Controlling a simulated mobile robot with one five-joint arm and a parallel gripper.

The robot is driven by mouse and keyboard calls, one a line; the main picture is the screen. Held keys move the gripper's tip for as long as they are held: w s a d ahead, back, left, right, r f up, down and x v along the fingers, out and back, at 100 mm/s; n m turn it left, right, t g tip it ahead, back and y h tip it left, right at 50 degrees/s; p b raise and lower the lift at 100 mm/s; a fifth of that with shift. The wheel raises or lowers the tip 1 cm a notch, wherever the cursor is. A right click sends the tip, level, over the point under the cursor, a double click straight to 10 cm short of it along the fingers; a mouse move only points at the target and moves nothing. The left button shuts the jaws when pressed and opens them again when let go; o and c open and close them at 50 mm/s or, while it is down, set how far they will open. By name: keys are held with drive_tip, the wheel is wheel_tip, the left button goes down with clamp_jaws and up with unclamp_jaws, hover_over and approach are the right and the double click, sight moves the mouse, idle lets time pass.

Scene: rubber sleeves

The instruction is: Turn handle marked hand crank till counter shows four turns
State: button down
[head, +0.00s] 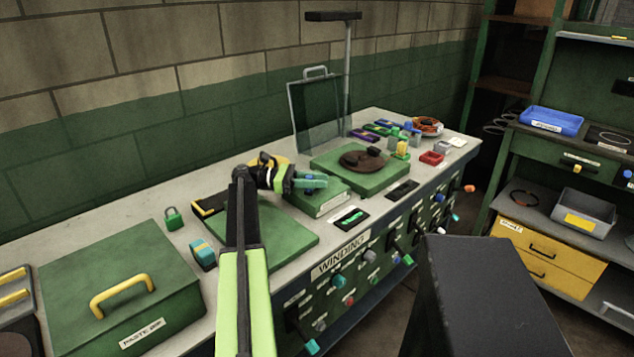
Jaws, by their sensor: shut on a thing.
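My gripper (312,181), with teal fingers, is over a low green box (326,197) on the bench. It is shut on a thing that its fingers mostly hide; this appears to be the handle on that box. The box has a white label (333,204) on its front, too small to read. I cannot make out the words hand crank anywhere. A dark plate with a green and white mark (350,218) lies in front of the box; no counter digits can be read.
A green base with a brown disc (362,160) stands just right of my gripper. A clear upright panel (316,112) stands behind. Knobs and switches line the bench front.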

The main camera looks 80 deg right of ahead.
drive_tip(key=shift+s, duration=0.1)
drive_tip(key=c, duration=1.2)
unclamp_jaws()
drive_tip(key=shift+o, duration=0.2)
drive_tip(key=w, duration=0.7)
drive_tip(key=shift+w, duration=0.25)
idle(0.7)
